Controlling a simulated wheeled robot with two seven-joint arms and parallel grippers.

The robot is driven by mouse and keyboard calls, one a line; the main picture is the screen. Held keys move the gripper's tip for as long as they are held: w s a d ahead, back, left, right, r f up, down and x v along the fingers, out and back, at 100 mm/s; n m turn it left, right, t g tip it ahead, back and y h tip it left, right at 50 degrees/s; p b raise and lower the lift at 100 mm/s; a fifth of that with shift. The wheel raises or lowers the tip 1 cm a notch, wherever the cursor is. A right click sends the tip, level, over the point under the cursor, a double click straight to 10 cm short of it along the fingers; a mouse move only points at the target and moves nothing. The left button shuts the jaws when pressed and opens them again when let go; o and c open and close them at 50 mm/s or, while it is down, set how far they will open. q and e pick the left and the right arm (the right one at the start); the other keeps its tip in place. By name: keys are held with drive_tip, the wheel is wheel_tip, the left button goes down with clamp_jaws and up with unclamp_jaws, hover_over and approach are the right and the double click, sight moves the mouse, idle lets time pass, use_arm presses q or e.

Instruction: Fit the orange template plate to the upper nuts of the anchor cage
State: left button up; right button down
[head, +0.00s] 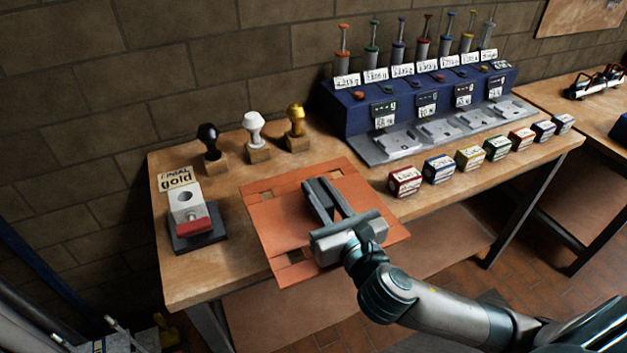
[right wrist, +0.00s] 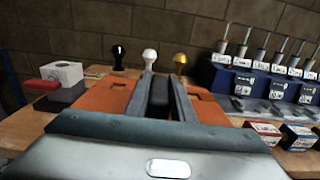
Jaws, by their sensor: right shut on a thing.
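The orange template plate (head: 270,215) is a flat square sheet with small rectangular cut-outs near its corners. It is over the front of the wooden table and reaches past the front edge; I cannot tell whether it touches the top. My right gripper (head: 322,186) is over the middle of the plate, shut on it; the fingers hide the grip point. In the right wrist view the plate (right wrist: 103,100) shows on both sides of the fingers, with a dark part between them. The anchor cage and its upper nuts are not recognisable. My left gripper is not in view.
Black, white (head: 254,131) and yellow stamps stand behind the plate. A white block with a red part (head: 188,210) is at left. A blue dispenser rack (head: 420,100) and several small boxes (head: 404,181) are at right. A brick wall closes the back.

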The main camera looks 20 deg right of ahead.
drive_tip(key=s+f, duration=0.1)
drive_tip(key=s, duration=0.1)
drive_tip(key=s+f, duration=0.2)
drive_tip(key=s, duration=0.1)
drive_tip(key=s+a+f, duration=0.1)
drive_tip(key=s+f, duration=0.1)
drive_tip(key=shift+s, duration=0.2)
drive_tip(key=shift+a+f, duration=0.1)
drive_tip(key=shift+a, duration=0.05)
